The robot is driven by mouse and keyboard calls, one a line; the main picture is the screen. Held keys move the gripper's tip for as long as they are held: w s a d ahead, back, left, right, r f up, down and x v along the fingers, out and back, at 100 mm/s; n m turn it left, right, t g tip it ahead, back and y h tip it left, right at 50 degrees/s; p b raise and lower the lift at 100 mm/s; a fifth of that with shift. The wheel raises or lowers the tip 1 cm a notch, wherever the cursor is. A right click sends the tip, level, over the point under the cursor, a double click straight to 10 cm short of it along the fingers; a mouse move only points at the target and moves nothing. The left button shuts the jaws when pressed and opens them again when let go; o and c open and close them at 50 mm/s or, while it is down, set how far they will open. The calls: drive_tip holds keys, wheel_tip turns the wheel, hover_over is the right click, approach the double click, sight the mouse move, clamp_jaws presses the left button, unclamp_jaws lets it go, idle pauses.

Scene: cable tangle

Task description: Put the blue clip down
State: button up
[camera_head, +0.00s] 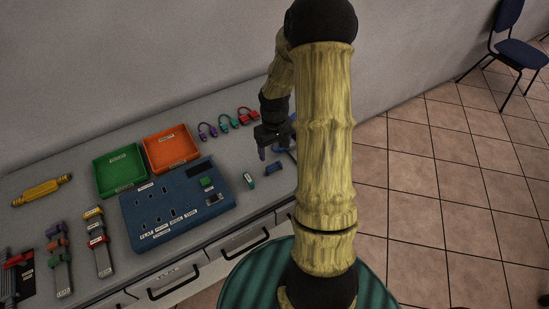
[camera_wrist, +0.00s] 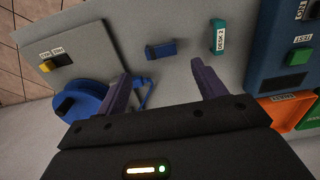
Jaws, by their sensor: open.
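A small blue block-like piece, which looks like the blue clip (camera_head: 274,168), lies on the grey table near its front edge. It also shows in the wrist view (camera_wrist: 161,49), lying flat beyond the fingertips and roughly between their lines. My gripper (camera_head: 270,147) is above the right part of the table. In the wrist view its two purple fingers (camera_wrist: 163,82) are spread wide with nothing between them. The clip is apart from both fingers. A round blue reel with a blue cord (camera_wrist: 85,101) lies beside and partly behind the left finger.
A teal "DESK 2" tag (camera_wrist: 218,37) lies near the clip. A blue socket panel (camera_head: 172,212) stands left of it, with green (camera_head: 121,187) and orange (camera_head: 171,167) trays behind. Coloured looped clips (camera_head: 223,128) lie at the back. Bare table surrounds the blue piece.

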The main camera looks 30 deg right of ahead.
drive_tip(key=shift+r, duration=1.9)
drive_tip(key=s+a+r+t, duration=0.2)
drive_tip(key=s+a+r, duration=0.6)
drive_tip(key=s+a, duration=0.4)
drive_tip(key=shift+s+a+r+t, duration=0.25)
drive_tip(key=shift+a+r+t, duration=0.1)
drive_tip(key=shift+a, duration=0.7)
drive_tip(key=shift+c, duration=0.2)
